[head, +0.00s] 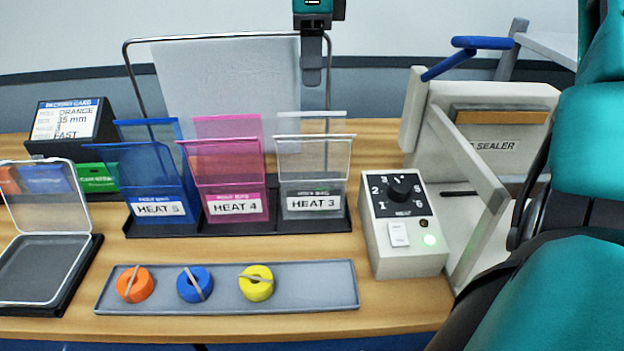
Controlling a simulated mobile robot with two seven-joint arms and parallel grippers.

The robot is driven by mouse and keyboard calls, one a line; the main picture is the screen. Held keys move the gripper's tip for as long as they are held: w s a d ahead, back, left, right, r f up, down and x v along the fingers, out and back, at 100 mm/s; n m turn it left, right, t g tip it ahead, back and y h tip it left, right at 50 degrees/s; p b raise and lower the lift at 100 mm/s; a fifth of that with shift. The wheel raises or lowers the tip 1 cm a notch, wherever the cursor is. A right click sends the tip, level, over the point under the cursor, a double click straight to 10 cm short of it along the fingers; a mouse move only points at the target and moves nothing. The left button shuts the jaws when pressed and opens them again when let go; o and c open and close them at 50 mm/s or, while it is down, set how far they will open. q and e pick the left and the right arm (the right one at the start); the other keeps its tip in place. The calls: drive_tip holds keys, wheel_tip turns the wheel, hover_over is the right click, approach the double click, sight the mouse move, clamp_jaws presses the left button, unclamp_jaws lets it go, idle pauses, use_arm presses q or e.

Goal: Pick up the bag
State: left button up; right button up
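Three upright see-through bags stand in a black rack (166,228). The blue bag (146,165) is behind a "HEAT 5" label, the pink bag (226,160) behind "HEAT 4", and the clear bag (312,165) behind "HEAT 3". My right gripper (312,78) hangs down at the top middle. In the picture it is above the clear bag, apart from it, with nothing visibly held. Its fingers overlap, so I cannot tell whether it is open. My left gripper is not in view.
A sealer (495,130) with a dial box (405,240) and lit green light stands right. A grey tray (330,285) holds orange, blue and yellow rolls in front. A packing card (65,122) and an open clear-lidded case (45,270) are left. A wire frame (215,37) stands behind.

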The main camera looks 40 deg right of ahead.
sight(312, 132)
wheel_tip(312, 132, down, 12)
drive_tip(key=shift+s, duration=0.15)
idle(0.4)
drive_tip(key=shift+c, duration=0.4)
clamp_jaws()
